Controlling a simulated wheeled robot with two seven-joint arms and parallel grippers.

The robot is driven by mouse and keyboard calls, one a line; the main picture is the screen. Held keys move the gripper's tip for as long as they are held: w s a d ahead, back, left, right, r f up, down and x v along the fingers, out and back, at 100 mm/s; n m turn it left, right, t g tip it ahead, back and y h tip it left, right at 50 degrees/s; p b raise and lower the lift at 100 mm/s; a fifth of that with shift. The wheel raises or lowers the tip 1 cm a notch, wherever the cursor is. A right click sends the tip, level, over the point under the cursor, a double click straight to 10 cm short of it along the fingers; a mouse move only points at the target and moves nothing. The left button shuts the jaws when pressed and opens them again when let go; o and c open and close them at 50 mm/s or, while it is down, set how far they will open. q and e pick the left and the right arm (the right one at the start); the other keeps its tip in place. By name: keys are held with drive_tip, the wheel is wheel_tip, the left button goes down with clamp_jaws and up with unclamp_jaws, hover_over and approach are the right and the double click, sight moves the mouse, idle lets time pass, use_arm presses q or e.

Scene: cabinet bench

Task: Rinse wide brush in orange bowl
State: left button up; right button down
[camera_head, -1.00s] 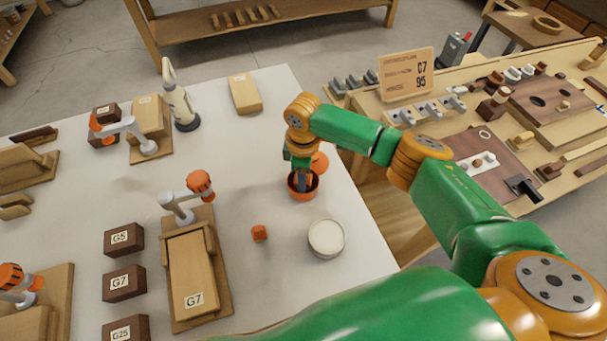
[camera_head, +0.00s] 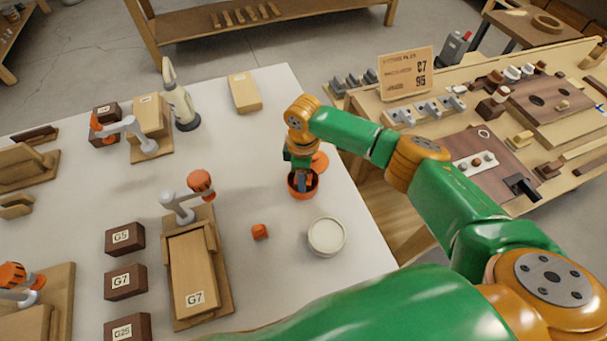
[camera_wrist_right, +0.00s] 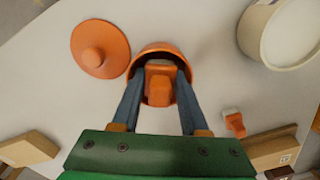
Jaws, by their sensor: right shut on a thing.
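The orange bowl (camera_head: 302,193) stands on the white table near its right edge. My right gripper (camera_head: 302,178) points down into the bowl. In the right wrist view, its fingers (camera_wrist_right: 158,92) are shut on an orange block-like piece, which I take to be the wide brush (camera_wrist_right: 158,88). The brush is within the opening of the bowl (camera_wrist_right: 160,50). Its lower end and any bristles are hidden, so I cannot tell whether it touches the bowl's bottom. My left gripper is not in view.
A round orange lid (camera_wrist_right: 100,48) lies beside the bowl. A round white tub (camera_head: 326,236) and a small orange piece (camera_head: 260,231) stand nearer me. Dark blocks and a wooden G7 stand (camera_head: 195,275) are to the left. The table's middle is mostly clear.

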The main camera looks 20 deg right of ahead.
drive_tip(key=shift+r, duration=0.15)
idle(0.4)
drive_tip(key=shift+r+p, duration=0.1)
drive_tip(key=shift+p, duration=0.35)
drive_tip(key=shift+f, duration=0.25)
idle(0.4)
idle(0.5)
drive_tip(key=shift+r+p, duration=2.25)
drive_tip(key=shift+p, duration=0.3)
wheel_tip(320, 180, up, 4)
drive_tip(key=p, duration=0.4)
drive_tip(key=shift+r+p, duration=0.15)
drive_tip(key=shift+p, duration=0.2)
